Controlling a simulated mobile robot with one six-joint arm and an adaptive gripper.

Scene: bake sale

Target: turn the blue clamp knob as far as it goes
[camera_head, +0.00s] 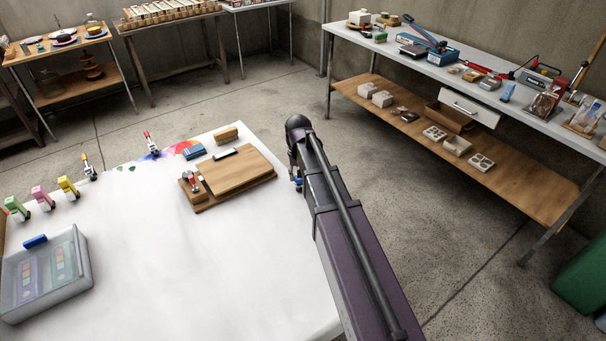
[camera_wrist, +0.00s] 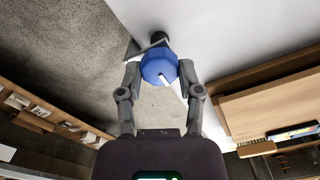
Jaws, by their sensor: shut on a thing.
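The blue clamp knob (camera_wrist: 155,66) is faceted and has a white mark on its face, pointing down and to the right in the wrist view. It sits by the white table's edge, with a dark clamp part (camera_wrist: 158,39) behind it. My gripper (camera_wrist: 159,72) has one finger on each side of the knob and is shut on it. In the head view, a small bit of blue (camera_head: 298,181) shows beside my arm at the table's right edge. My arm hides most of the clamp and the fingers there.
The white table (camera_head: 215,265) carries a wooden board (camera_head: 238,168), a blue item (camera_head: 195,152) and a clear lidded box (camera_head: 75,285). Small coloured items line its left edge. A loaded workbench (camera_head: 460,85) stands at the right. Bare concrete floor lies between.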

